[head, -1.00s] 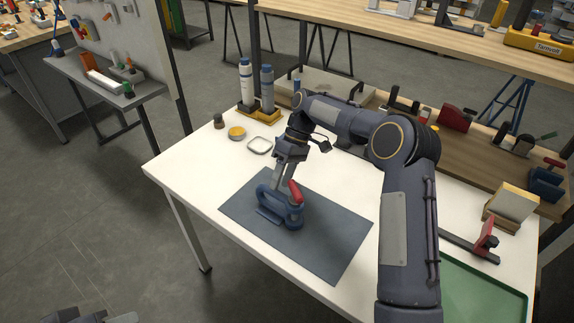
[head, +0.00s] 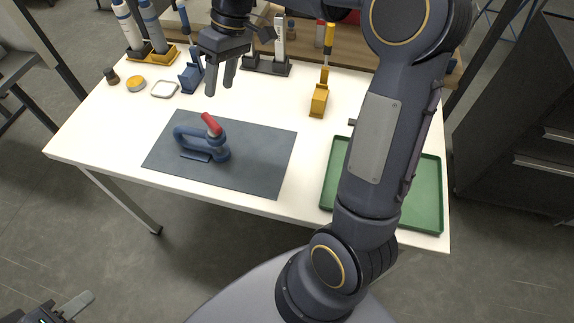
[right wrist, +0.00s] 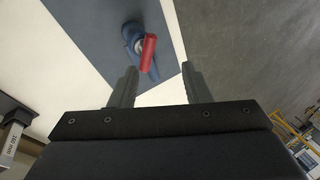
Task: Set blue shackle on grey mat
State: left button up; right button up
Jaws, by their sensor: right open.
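The blue shackle (head: 188,138) with its red pin (head: 211,123) stands on the grey mat (head: 258,150), left of the mat's middle, on a flat blue base. My right gripper (head: 221,90) is open and empty, above and behind the shackle, apart from it. In the right wrist view the shackle (right wrist: 132,32) and red pin (right wrist: 148,54) lie beyond the two parted fingers (right wrist: 158,72), on the mat (right wrist: 90,28). My left gripper (head: 76,304) shows only partly at the bottom left corner, far from the table; its jaw state is unclear.
A green tray (head: 418,222) stands at the table's right. A yellow-handled tool in a yellow holder (head: 318,102) and a blue holder (head: 190,78) stand behind the mat. A yellow round tin (head: 136,84), a small dish (head: 164,89) and bottles (head: 128,25) are at back left.

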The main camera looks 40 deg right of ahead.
jog(key=s+f+m+t, duration=0.2)
jog(key=s+m+t, duration=0.1)
jog(key=s, duration=0.8)
jog(key=s+f+m+t, duration=0.3)
jog(key=s, duration=0.9)
jog(key=shift+f+h, duration=0.3)
jog(key=shift+f, duration=0.05)
